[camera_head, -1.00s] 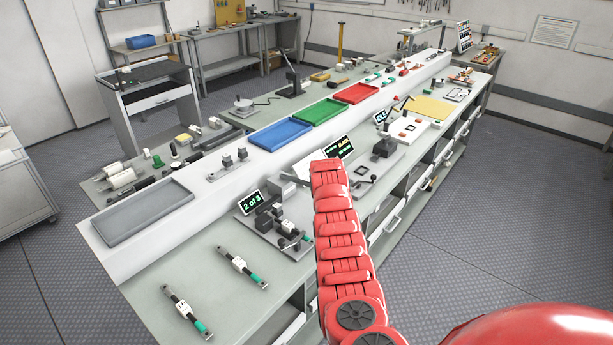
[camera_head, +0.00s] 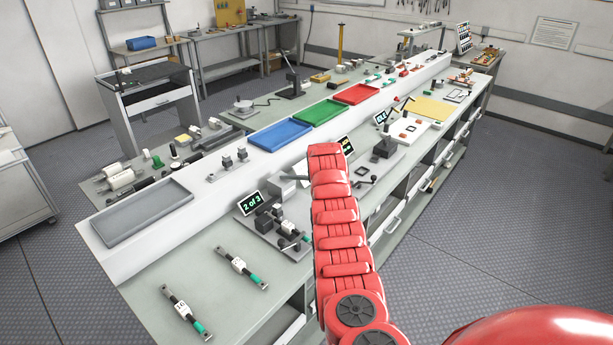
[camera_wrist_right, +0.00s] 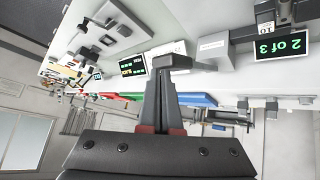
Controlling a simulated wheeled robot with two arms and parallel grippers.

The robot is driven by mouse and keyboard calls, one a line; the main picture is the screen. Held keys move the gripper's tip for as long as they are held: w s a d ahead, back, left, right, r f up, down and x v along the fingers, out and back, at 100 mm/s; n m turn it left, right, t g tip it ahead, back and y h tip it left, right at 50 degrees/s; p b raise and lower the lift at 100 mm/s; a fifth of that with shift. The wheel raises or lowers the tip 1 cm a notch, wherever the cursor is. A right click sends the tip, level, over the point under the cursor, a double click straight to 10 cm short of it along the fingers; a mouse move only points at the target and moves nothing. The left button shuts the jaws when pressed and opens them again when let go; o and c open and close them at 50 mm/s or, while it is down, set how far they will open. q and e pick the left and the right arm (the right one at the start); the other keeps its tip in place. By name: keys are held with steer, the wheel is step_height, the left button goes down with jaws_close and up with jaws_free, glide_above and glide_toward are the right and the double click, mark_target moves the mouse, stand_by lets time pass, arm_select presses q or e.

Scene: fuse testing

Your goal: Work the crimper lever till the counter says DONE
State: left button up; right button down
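The counter screen (camera_head: 252,203) reads "2 of 3" in green, and it also shows in the right wrist view (camera_wrist_right: 281,46). A pale box (camera_wrist_right: 213,50) stands beside it, with a dark grey lever-like bar (camera_wrist_right: 172,62) reaching out from its side. My right gripper (camera_wrist_right: 162,82) has its fingers together, with the tips at this bar. They seem to touch it, but I cannot tell whether any of it is between them. My left gripper is in neither view.
A fixture (camera_head: 284,232) stands before the counter. Two fuse-like parts (camera_head: 242,268) (camera_head: 187,313) lie on the front bench. A grey tray (camera_head: 143,212), blue tray (camera_head: 280,135), green tray (camera_head: 321,112) and red tray (camera_head: 357,93) line the raised shelf. Another screen (camera_wrist_right: 131,66) stands nearby.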

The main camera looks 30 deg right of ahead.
steer(key=shift+f, duration=0.15)
step_height(320, 180, down, 8)
steer(key=s+b, duration=0.1)
steer(key=b, duration=0.2)
steer(key=shift+s+d+r, duration=0.25)
steer(key=shift+d, duration=0.05)
stand_by(0.9)
